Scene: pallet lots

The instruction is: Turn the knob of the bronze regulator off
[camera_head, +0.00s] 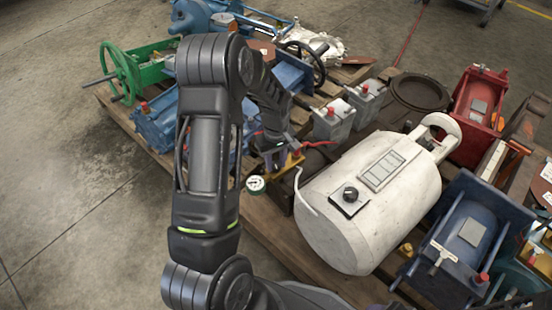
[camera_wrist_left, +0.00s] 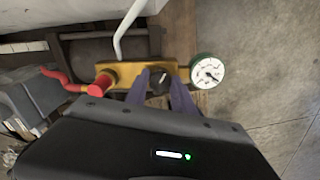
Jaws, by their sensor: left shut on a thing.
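The bronze regulator (camera_wrist_left: 128,68) is a gold-coloured body with a round white gauge (camera_wrist_left: 207,71) at its right end in the left wrist view. In the head view its body (camera_head: 291,166) and gauge (camera_head: 255,183) show beside the white tank. A red fitting (camera_wrist_left: 99,84) and red hose are on its left side. Its dark knob (camera_wrist_left: 158,81) has a pale pointer mark. My left gripper (camera_wrist_left: 160,88) has its two purple fingers shut on the knob, one on each side. In the head view my left gripper (camera_head: 272,155) is partly hidden by its own wrist. My right gripper is not in view.
The concrete floor at left is clear.

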